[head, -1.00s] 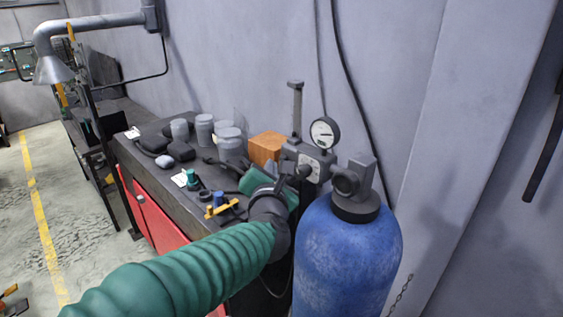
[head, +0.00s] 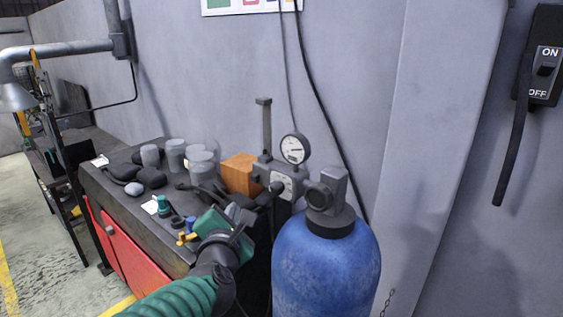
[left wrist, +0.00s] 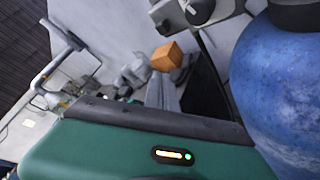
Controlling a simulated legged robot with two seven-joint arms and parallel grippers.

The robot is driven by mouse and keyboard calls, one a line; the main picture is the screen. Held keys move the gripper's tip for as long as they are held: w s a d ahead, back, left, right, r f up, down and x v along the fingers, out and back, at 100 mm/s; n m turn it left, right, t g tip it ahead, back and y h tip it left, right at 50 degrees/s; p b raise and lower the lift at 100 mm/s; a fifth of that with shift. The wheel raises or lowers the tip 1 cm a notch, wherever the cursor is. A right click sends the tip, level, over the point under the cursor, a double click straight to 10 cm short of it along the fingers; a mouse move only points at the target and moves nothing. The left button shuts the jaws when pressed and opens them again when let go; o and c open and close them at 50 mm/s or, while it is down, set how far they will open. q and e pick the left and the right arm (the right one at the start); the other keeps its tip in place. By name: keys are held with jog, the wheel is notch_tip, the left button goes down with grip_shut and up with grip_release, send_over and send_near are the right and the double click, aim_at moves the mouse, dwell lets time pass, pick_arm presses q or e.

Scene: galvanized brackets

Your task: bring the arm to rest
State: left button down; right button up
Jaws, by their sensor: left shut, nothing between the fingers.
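My left arm (head: 178,297), in a ribbed green sleeve, comes in from the bottom left of the head view. My left gripper (head: 238,215) is at its end, over the right part of the dark bench top, in front of the orange-brown block. It is shut and holds nothing. In the left wrist view the green gripper housing with a small lit indicator fills the bottom, and the narrow grey fingers (left wrist: 163,93) point away from it. My right gripper is in neither view.
A blue gas cylinder (head: 327,265) stands close right of the gripper, with a gauge (head: 294,149) behind. The bench (head: 125,205) holds grey jars (head: 175,155), dark lumps and an orange-brown block (head: 240,174). An ON/OFF switch (head: 545,68) is on the wall.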

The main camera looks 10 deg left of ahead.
pick_arm(q)
jog(key=s+d+f+m+g+h+b, duration=0.1)
jog(key=s+f+m+g+h+b, duration=0.15)
jog(key=f+m, duration=0.7)
jog(key=s+d+f+m+g+h+b, duration=0.1)
jog(key=s+d+f+m+g+b, duration=0.25)
jog(key=f, duration=1.05)
jog(key=s+a+f+m+g+b, duration=0.1)
jog(key=s+a+f+m+g, duration=0.1)
jog(key=s+f+m, duration=0.5)
jog(key=s+a+f+m+g+b, duration=0.1)
jog(key=s+a+f+m+g, duration=0.2)
jog(key=s+f+m, duration=0.5)
notch_tip(320, 180, down, 3)
jog(key=shift+s+f+g, duration=0.1)
jog(key=shift+s+g, duration=0.8)
jog(key=shift+s, duration=0.15)
jog(key=shift+y, duration=0.25)
